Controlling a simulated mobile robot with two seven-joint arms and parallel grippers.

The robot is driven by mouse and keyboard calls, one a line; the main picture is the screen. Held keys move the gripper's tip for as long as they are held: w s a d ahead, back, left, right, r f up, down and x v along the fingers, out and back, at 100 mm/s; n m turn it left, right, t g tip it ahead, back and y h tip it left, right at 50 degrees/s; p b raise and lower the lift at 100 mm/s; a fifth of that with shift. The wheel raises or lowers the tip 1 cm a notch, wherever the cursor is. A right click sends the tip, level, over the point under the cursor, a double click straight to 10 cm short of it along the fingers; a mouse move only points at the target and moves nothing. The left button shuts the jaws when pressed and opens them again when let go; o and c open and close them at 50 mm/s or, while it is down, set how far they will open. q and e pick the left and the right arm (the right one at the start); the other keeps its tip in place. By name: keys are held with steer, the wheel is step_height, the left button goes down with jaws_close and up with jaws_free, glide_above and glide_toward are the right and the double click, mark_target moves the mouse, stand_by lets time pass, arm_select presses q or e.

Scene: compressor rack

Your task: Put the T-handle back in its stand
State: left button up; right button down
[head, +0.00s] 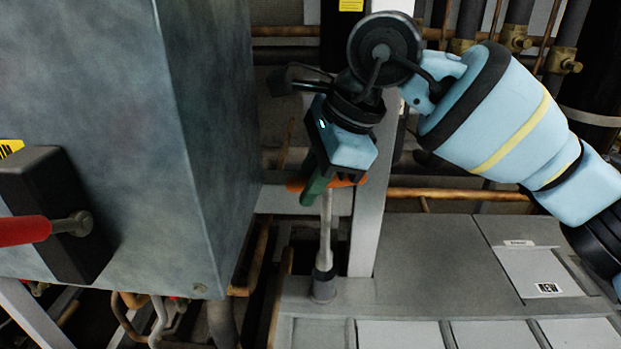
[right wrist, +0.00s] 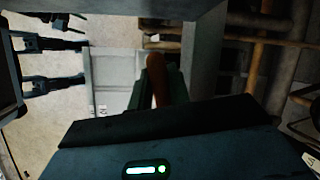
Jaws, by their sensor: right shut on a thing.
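The T-handle has an orange crossbar (head: 348,182) and a metal shaft (head: 326,228) that hangs down nearly upright. My right gripper (head: 318,182) is shut on the crossbar, with its green fingers around it. In the right wrist view the orange bar (right wrist: 158,82) shows between the fingers. The shaft's lower end meets a short dark grey cylindrical stand (head: 323,291) on the grey ledge. I cannot tell how deep the end sits in it. My left gripper is not in the head view.
A large grey cabinet (head: 90,120) with a red lever (head: 22,231) on a black block fills the left. A grey upright post (head: 370,215) stands close behind the shaft. Copper pipes (head: 450,194) run behind. The grey ledge (head: 430,260) to the right is clear.

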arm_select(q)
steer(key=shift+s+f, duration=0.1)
arm_select(e)
steer(key=shift+f, duration=0.2)
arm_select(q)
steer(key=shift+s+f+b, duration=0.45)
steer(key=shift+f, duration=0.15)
arm_select(e)
step_height(320, 180, down, 3)
steer(key=shift+f, duration=0.3)
stand_by(0.5)
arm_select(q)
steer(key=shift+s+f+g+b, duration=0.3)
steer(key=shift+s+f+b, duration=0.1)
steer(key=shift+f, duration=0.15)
arm_select(e)
steer(key=shift+f, duration=1.7)
steer(key=c, duration=1.2)
jaws_free()
steer(key=shift+c, duration=0.2)
steer(key=shift+f, duration=0.1)
